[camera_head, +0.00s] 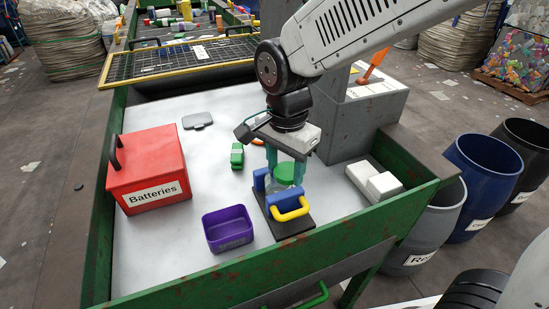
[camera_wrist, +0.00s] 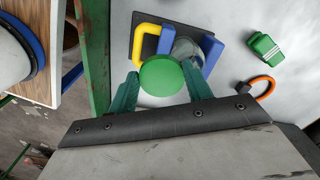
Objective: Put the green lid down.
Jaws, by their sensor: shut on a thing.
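The green lid (camera_wrist: 161,76) is a round disc held between the two teal fingers of my gripper (camera_wrist: 161,92). In the head view the green lid (camera_head: 289,173) shows between the fingers of my gripper (camera_head: 285,165). It is over or close to a clear jar (camera_wrist: 184,50), which stands between the blue jaws of a clamp (camera_wrist: 211,48) with a yellow handle. The clamp (camera_head: 261,180) sits on a dark base plate. Whether the lid touches the jar cannot be told, since lid and fingers hide part of the jar.
A purple bin (camera_head: 228,229) stands left of the clamp, and a red Batteries box (camera_head: 148,170) farther left. A green block (camera_head: 237,155), an orange ring (camera_wrist: 264,87) and white boxes (camera_head: 374,181) lie near. Bare white table (camera_head: 170,245) lies at the front left.

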